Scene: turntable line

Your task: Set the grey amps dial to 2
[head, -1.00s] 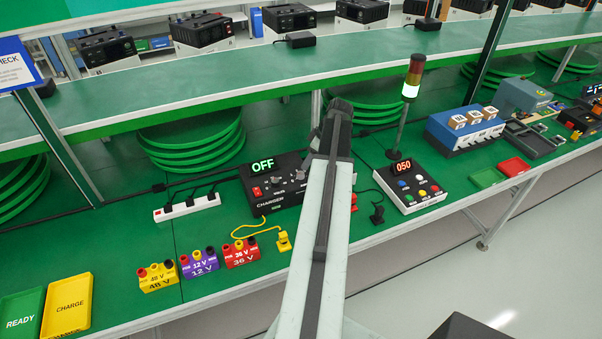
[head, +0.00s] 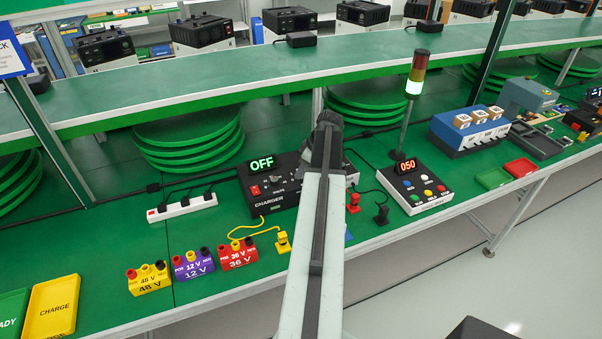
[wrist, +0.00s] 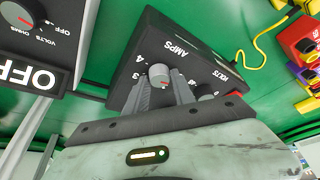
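The black charger (head: 262,200) stands on the green bench in the head view, its display reading OFF. My arm covers its right part. In the wrist view the charger panel (wrist: 205,58) appears tilted, with AMPS and VOLTS lettering. The number at the mark is hidden or too small to read. My gripper (wrist: 161,88) has a finger on either side of the dial, apparently with small gaps. Whether either finger touches it is unclear. The gripper is hidden in the head view.
A yellow cable (wrist: 258,45) and coloured terminal blocks (wrist: 303,45) lie right. In the head view, red (head: 353,203) and black (head: 381,214) plugs stand right of my arm.

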